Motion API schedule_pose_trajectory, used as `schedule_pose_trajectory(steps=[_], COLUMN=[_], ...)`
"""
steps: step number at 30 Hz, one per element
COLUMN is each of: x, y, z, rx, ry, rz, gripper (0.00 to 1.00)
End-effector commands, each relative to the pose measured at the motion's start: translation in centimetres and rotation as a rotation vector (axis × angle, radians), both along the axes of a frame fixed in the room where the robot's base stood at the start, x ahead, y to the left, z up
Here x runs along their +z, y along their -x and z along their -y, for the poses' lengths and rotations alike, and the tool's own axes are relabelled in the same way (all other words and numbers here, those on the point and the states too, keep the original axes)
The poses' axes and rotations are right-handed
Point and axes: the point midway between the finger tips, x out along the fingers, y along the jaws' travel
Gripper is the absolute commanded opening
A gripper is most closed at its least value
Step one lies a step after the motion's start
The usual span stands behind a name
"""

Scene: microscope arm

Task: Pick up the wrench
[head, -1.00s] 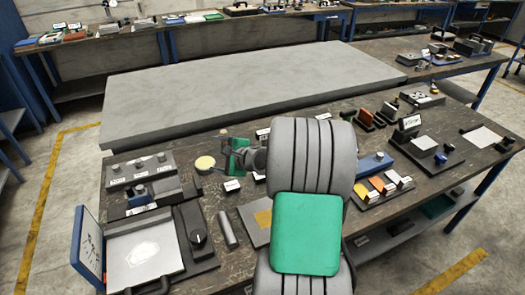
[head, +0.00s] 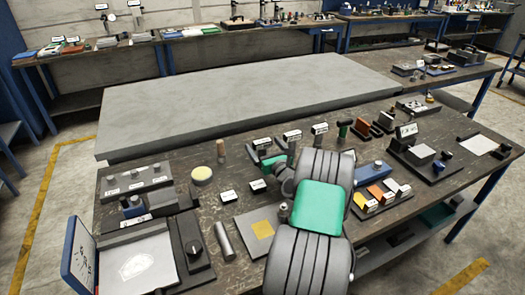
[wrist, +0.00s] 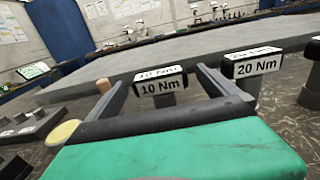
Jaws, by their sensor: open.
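My gripper (wrist: 150,78) is open in the wrist view, its two dark fingers apart with nothing held between them. A dark upright tool or post with a "10 Nm" label (wrist: 161,84) shows in the gap between the fingers, beyond them. A similar one labelled "20 Nm" (wrist: 253,64) stands to the right of the right finger. In the head view my gripper (head: 262,163) is beside the row of labelled posts (head: 292,135), partly hidden by my arm. I cannot make out a clear wrench shape; whether these labelled things are wrenches is unclear.
A round yellow-topped pot (head: 202,174) and a wooden-looking cylinder (head: 221,150) stand left of my gripper. A dark box with knobs (head: 140,178) is further left. The large grey slab (head: 240,95) behind is clear.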

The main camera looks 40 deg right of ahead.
Motion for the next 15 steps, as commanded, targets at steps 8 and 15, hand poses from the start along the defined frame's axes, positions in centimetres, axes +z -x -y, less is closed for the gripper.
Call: schedule_pose_trajectory(steps=[8, 15], x=[-0.03, -0.04], y=[0.04, 0.05], z=[-0.02, -0.02], rx=[0.0, 0.0], ry=[0.0, 0.001], rz=[-0.001, -0.001], gripper=[0.8, 0.61])
